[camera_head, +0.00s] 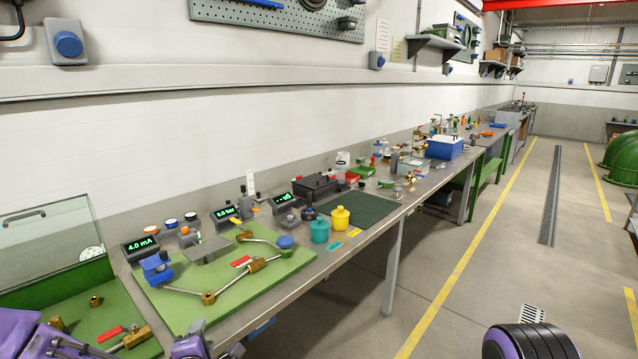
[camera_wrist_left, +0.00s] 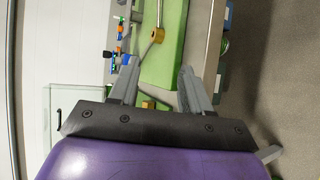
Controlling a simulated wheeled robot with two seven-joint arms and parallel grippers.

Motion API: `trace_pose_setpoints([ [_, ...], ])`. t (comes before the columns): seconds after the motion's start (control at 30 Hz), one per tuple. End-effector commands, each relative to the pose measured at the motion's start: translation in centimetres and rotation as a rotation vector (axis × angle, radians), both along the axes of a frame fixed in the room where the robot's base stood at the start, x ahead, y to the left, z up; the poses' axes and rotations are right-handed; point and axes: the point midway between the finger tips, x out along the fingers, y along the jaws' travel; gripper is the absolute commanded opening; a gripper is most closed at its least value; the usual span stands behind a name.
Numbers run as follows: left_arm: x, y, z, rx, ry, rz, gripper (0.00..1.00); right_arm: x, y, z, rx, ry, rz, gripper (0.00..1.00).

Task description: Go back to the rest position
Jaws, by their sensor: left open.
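My left gripper (camera_head: 215,339) is at the bottom of the head view, by the near edge of the bench. In the left wrist view its two grey fingers (camera_wrist_left: 160,75) are spread apart with nothing held between them. Beyond the fingers lies the green mat (camera_wrist_left: 172,62) with a brass fitting (camera_wrist_left: 157,35) and pipe on it. In the head view this green mat (camera_head: 180,312) carries a pipe assembly with brass joints and a red-handled valve (camera_head: 242,262). My right gripper is not in view.
A glass-sided case (camera_head: 45,240) stands at the left. Meters, a teal bottle (camera_head: 320,231) and a yellow bottle (camera_head: 340,218) stand farther along the bench. A blue box (camera_head: 443,149) is farther back. The floor (camera_head: 470,270) right of the bench is largely clear.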

Motion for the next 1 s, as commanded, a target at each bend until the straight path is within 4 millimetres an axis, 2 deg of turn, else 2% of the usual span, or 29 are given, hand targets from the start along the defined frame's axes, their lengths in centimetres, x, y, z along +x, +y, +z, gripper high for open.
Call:
trace_pose_setpoints([
  [0.03,-1.6,-0.3,-3.9,0.109,0.094,-0.063,0.48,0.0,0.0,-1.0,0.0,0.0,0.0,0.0],
  [0.1,-4.3,-0.5,-8.7,0.275,0.235,-0.166,0.48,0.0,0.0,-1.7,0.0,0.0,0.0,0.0],
  [0.17,-6.9,-0.4,-12.6,0.403,0.351,-0.258,0.48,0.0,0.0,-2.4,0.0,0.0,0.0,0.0],
  [0.2,-8.7,-0.3,-15.1,0.483,0.425,-0.321,0.48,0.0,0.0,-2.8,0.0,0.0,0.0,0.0],
  [0.27,-11.8,0.1,-18.7,0.593,0.536,-0.417,0.48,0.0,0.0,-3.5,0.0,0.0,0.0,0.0],
  [0.3,-13.9,0.5,-20.9,0.658,0.607,-0.479,0.48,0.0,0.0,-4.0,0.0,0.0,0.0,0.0],
  [0.37,-17.2,1.2,-24.0,0.748,0.711,-0.576,0.48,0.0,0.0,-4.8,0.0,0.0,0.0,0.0],
  [0.4,-19.6,1.8,-26.0,0.8,0.78,-0.639,0.48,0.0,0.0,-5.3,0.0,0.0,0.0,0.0],
  [0.5,-25.4,3.5,-30.0,0.886,0.937,-0.763,0.48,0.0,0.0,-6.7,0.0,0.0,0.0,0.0],
  [0.6,-30.1,5.0,-32.8,0.931,1.053,-0.841,0.48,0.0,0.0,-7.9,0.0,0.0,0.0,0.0],
  [0.7,-32.9,5.7,-34.5,0.959,1.116,-0.895,0.48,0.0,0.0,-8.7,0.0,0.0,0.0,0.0],
  [0.8,-34.0,5.6,-35.1,0.955,1.138,-0.916,0.48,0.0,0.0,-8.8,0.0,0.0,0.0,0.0],
  [1.0,-34.1,5.5,-34.9,0.951,1.138,-0.914,0.48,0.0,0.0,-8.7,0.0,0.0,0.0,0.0],
])
